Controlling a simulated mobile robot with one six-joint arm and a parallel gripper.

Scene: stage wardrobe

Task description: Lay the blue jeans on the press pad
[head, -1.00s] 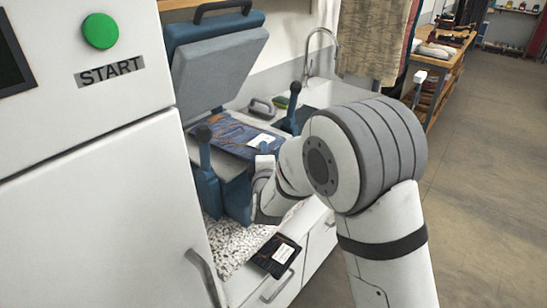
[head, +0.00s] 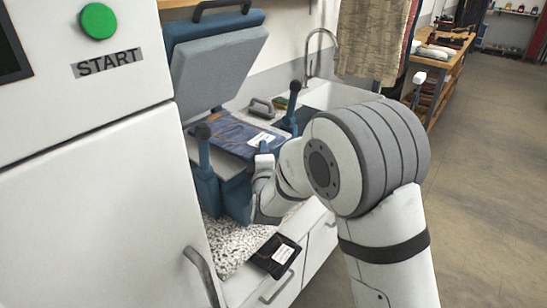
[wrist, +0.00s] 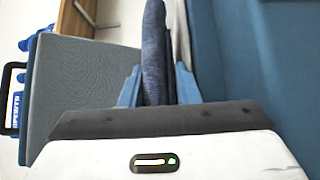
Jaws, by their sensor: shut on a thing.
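The blue jeans (head: 232,136) are folded flat, with a white label and orange stitching, and lie over the press pad (head: 236,165) in the head view. I cannot tell whether they rest fully on it. My gripper (head: 263,158) is at their near right edge, partly hidden by my own arm. In the wrist view, my gripper (wrist: 158,88) is shut on the edge of the jeans (wrist: 155,48), which stands between its two blue fingers.
The press's padded upper head (head: 218,66) is raised above the pad. A dark labelled packet (head: 275,255) lies on the counter in front. A sink (head: 335,97) is behind. A green START button (head: 98,21) is at left.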

